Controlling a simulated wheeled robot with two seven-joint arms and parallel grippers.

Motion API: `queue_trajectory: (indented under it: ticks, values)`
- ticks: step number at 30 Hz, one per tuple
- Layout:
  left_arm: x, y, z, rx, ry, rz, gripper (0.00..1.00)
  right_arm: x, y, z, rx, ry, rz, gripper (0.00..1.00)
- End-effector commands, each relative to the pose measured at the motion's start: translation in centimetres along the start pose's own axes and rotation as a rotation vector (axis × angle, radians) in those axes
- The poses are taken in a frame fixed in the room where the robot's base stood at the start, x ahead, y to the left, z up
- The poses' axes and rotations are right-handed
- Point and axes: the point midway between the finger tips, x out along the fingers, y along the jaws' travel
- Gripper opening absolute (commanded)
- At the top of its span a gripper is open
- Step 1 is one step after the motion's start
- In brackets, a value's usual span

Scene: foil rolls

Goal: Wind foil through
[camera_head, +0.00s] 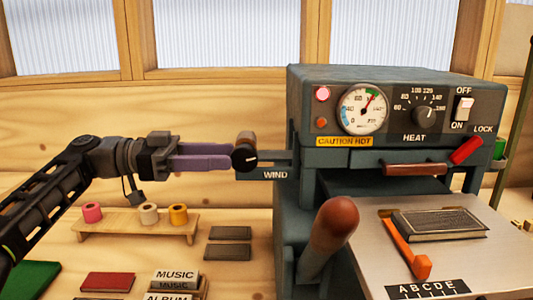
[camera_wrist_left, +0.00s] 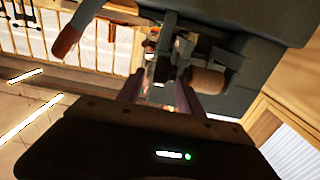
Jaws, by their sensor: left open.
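The dark grey foil press (camera_head: 300,120) stands right of centre in the head view. A black wind knob (camera_head: 245,159) with a white mark sticks out from its left side above the "WIND" label, and a brown cylindrical piece (camera_head: 246,138) shows just above it. My left gripper (camera_head: 230,156) has its two purple fingers apart, with their tips at the knob; I cannot tell whether they touch it. In the left wrist view the fingers (camera_wrist_left: 161,88) are spread, and a brown cylinder (camera_wrist_left: 208,80) shows beside the right one. My right gripper is not in view.
A wooden rack with pink (camera_head: 92,212), white (camera_head: 149,213) and gold (camera_head: 179,213) rolls stands below my left arm. A large brown-handled lever (camera_head: 333,225) rises at the press's front. A book (camera_head: 440,224) lies on the metal plate (camera_head: 365,255). Dark blocks (camera_head: 229,232) lie on the table.

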Motion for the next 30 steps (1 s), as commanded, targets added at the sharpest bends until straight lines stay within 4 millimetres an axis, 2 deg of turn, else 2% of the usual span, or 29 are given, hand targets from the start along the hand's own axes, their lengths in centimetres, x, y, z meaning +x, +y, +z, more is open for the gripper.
queue_trajectory:
  ticks: [5,11,22,27,30]
  values:
    - [0.2,0.0,0.1,0.000,-0.001,0.001,0.44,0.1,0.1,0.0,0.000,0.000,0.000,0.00]
    - [1.5,0.0,0.3,-0.001,-0.002,0.004,0.44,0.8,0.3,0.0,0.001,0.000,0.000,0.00]
    - [5.5,0.1,0.2,0.002,-0.001,0.003,0.44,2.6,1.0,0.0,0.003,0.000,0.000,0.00]
    - [7.3,0.0,0.0,0.000,0.001,0.001,0.44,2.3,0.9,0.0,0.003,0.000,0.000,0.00]
    - [7.7,0.0,0.0,0.000,0.001,-0.001,0.44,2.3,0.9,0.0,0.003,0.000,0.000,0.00]
